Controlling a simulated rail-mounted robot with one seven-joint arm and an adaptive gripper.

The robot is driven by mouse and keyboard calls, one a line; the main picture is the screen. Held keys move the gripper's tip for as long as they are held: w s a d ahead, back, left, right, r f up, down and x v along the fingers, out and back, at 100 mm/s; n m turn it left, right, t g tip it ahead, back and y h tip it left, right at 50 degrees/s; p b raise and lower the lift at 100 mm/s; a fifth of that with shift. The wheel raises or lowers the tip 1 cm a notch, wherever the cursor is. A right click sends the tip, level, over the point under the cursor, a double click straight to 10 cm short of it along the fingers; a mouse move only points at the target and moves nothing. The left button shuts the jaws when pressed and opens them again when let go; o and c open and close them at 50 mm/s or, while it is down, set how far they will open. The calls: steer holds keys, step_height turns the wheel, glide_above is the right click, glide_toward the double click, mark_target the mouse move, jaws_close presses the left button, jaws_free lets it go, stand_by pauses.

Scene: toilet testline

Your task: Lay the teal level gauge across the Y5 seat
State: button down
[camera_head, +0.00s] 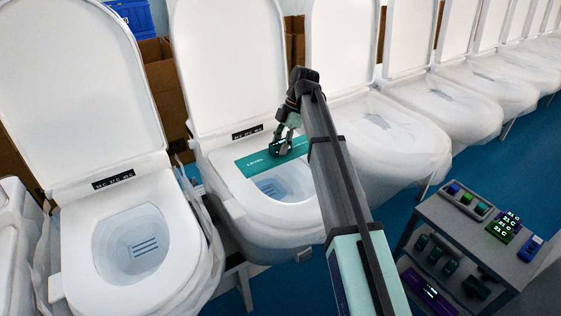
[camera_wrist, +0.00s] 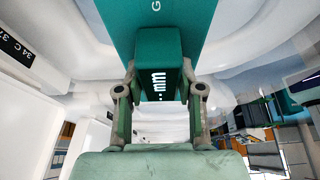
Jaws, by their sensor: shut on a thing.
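The teal level gauge (camera_head: 252,163) is a flat bar marked LEVEL with a raised block. My gripper (camera_head: 281,146) is shut on the gauge's block. In the wrist view the gripper (camera_wrist: 160,100) has a finger on each side of the block, with the gauge bar (camera_wrist: 150,22) beyond. I cannot tell whether the bar touches the seat.
A toilet (camera_head: 135,240) stands close on the left, and a row of wrapped toilets (camera_head: 395,135) runs right. A grey cart (camera_head: 440,215) with small devices stands at lower right. Cardboard boxes (camera_head: 163,80) and a blue crate (camera_head: 133,15) are behind. Blue floor shows between.

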mark_target(280, 159)
steer(key=shift+f+p, duration=0.75)
steer(key=shift+f, duration=2.4)
steer(key=shift+f, duration=0.15)
steer(key=c, duration=0.7)
jaws_free()
steer(key=b+v, duration=0.2)
steer(key=v, duration=1)
steer(key=shift+a+r, duration=0.1)
steer(key=shift+r, duration=0.15)
